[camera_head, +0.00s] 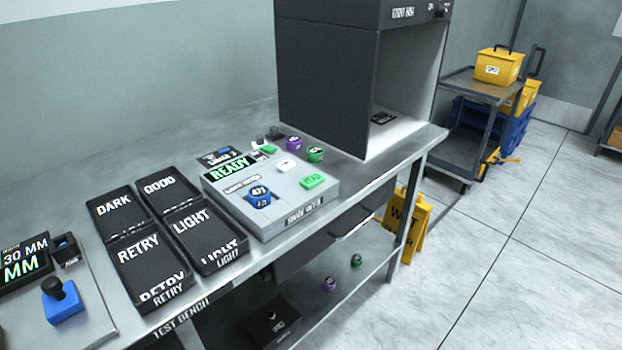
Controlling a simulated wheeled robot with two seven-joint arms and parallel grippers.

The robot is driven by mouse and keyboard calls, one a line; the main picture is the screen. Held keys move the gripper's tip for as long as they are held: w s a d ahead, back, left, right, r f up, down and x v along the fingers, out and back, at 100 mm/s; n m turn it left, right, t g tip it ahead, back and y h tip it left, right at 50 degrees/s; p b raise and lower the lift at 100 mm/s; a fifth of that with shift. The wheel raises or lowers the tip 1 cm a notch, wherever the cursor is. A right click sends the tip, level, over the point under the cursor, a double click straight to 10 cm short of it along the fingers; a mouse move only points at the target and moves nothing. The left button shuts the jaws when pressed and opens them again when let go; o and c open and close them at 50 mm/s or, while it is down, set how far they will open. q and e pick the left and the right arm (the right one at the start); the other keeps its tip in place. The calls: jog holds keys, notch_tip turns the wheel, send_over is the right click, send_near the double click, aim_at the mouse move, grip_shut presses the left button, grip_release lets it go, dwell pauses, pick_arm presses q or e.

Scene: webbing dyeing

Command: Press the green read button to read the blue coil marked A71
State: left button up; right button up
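A blue coil (259,196) sits on the front left of the grey meter box (300,212). Its white label is small and I cannot read the marking surely. The green button (313,181) is on the same box's top, to the right of the coil. The meter's screen (230,168) shows READY in green. Nothing covers the button or the coil. Neither of my grippers shows in this view.
Trays marked DARK (116,207), GOOD, RETRY and LIGHT stand left of the meter. Purple (293,144) and green (315,154) coils lie behind it. A dark open-fronted cabinet (325,84) stands behind on the bench. A blue-based device (62,302) is at lower left.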

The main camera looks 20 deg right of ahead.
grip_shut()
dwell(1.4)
